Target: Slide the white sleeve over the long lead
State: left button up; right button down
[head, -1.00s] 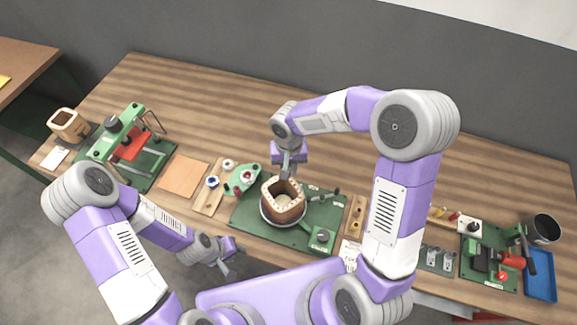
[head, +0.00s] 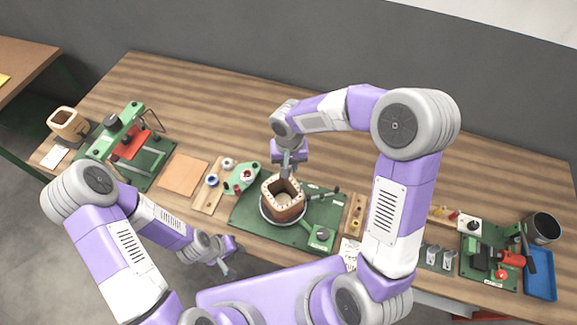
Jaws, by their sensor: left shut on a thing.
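The brown coil (head: 287,209) with a pale, open square top stands on a round plate on the green fixture base (head: 255,219), mid-table. My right gripper (head: 286,173) points down at the coil's far rim; its fingertips are small here and their opening cannot be made out. My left gripper (head: 228,266) is off the table's front edge, left of and nearer than the coil. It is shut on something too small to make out. I cannot pick out the white sleeve or the long lead at this size.
A wooden strip (head: 207,200) with small spools and a green holder (head: 241,178) stand left of the fixture. A green press (head: 128,143) stands farther left. A green-based tool (head: 490,262), dark cup (head: 542,228) and blue tray (head: 540,275) are at right. The back table is clear.

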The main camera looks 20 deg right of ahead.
jog(key=shift+w+d+r+p, duration=0.1)
jog(key=shift+w+r+p, duration=0.15)
jog(key=shift+r+p, duration=0.2)
jog(key=shift+w+d+r+p, duration=0.1)
jog(key=shift+w+r+p, duration=0.1)
jog(key=shift+r+p, duration=0.2)
pick_arm(q)
jog(key=shift+d+r+p, duration=0.15)
jog(key=shift+r+p, duration=0.35)
jog(key=shift+r, duration=0.3)
pick_arm(e)
jog(key=shift+w+d+r, duration=0.1)
jog(key=shift+r, duration=0.75)
pick_arm(q)
jog(key=shift+f, duration=0.25)
pick_arm(e)
jog(key=shift+s, duration=0.35)
pick_arm(q)
jog(key=shift+b, duration=0.35)
pick_arm(e)
jog(key=shift+f+b, duration=0.5)
jog(key=shift+f, duration=0.05)
pick_arm(q)
jog(key=shift+f, duration=0.6)
jog(key=shift+f, duration=0.2)
pick_arm(e)
jog(key=shift+f, duration=0.2)
